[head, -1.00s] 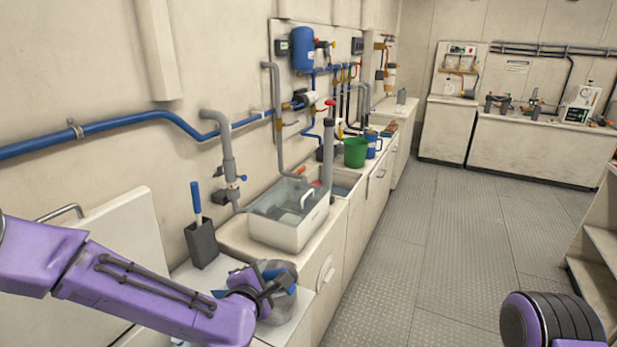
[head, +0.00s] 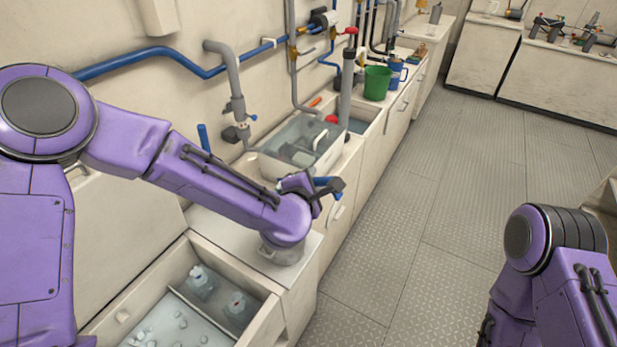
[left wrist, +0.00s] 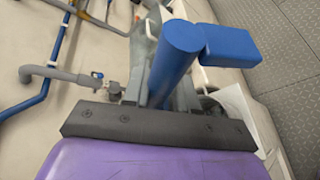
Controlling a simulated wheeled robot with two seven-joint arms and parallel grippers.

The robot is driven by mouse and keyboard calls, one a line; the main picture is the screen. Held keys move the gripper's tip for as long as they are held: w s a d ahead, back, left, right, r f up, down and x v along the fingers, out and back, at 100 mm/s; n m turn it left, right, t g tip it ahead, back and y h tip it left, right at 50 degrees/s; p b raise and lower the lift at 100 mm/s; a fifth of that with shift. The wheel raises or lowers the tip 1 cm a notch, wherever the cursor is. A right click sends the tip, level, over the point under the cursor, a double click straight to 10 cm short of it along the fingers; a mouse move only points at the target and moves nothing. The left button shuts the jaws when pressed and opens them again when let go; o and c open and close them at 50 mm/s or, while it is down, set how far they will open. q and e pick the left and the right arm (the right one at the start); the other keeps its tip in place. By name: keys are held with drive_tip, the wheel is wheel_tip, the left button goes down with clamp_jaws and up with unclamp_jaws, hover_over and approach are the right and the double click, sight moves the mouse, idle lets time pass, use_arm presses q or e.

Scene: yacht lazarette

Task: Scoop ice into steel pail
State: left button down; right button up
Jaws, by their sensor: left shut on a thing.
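My left gripper (head: 318,192) is shut on a blue handle (head: 328,182), which I take to be the ice scoop's. The handle fills the middle of the left wrist view (left wrist: 180,62), angled across the jaws; the scoop's bowl cannot be made out. A grey metal pail (head: 285,254) stands on the white counter just below my left forearm, which hides much of it. The gripper is beyond and above the pail. An open ice chest (head: 272,312) at the lower left holds scattered ice cubes (head: 170,326). My right gripper is outside the view.
Two clear bottles (head: 201,280) lie in the chest. A sink with a clear-sided bin (head: 300,150) is beyond the pail, with a grey pipe (head: 348,85) rising beside it. A green bucket (head: 377,82) and a blue jug stand further back. The floor (head: 410,230) to the right is clear.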

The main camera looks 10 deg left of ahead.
use_arm(q)
drive_tip(key=a+f+n+h, duration=0.1)
drive_tip(key=w+a+n+g+h, duration=0.1)
drive_tip(key=a, duration=0.1)
drive_tip(key=a+f+n, duration=0.1)
drive_tip(key=a, duration=0.1)
drive_tip(key=shift+w+a+f+n+h+b, duration=0.2)
drive_tip(key=shift+f+n+h+b, duration=0.1)
drive_tip(key=shift+f+h+b, duration=0.1)
drive_tip(key=shift+w+a+r+n+g+h, duration=0.2)
drive_tip(key=shift+w+a+n+g+h, duration=0.1)
drive_tip(key=shift+a+n, duration=0.15)
drive_tip(key=shift+s+d+r+p, duration=0.1)
drive_tip(key=shift+d+r+p, duration=0.05)
drive_tip(key=shift+d+p, duration=0.15)
drive_tip(key=shift+s+d+m, duration=0.1)
drive_tip(key=shift+d+m, duration=0.1)
drive_tip(key=shift+m, duration=0.15)
drive_tip(key=d+m+y, duration=0.1)
drive_tip(key=s+d+r+m+t+y, duration=0.1)
drive_tip(key=d+m+p, duration=0.1)
drive_tip(key=d, duration=0.1)
drive_tip(key=shift+s+d+r+y, duration=0.1)
drive_tip(key=shift+s+r+y, duration=0.15)
drive_tip(key=shift+r+y, duration=0.15)
drive_tip(key=shift+s+d+r+m+t+y, duration=0.2)
drive_tip(key=shift+d+r+m+t+y, duration=0.15)
drive_tip(key=shift+d+m, duration=0.2)
drive_tip(key=shift+f, duration=0.1)
drive_tip(key=shift+a, duration=0.1)
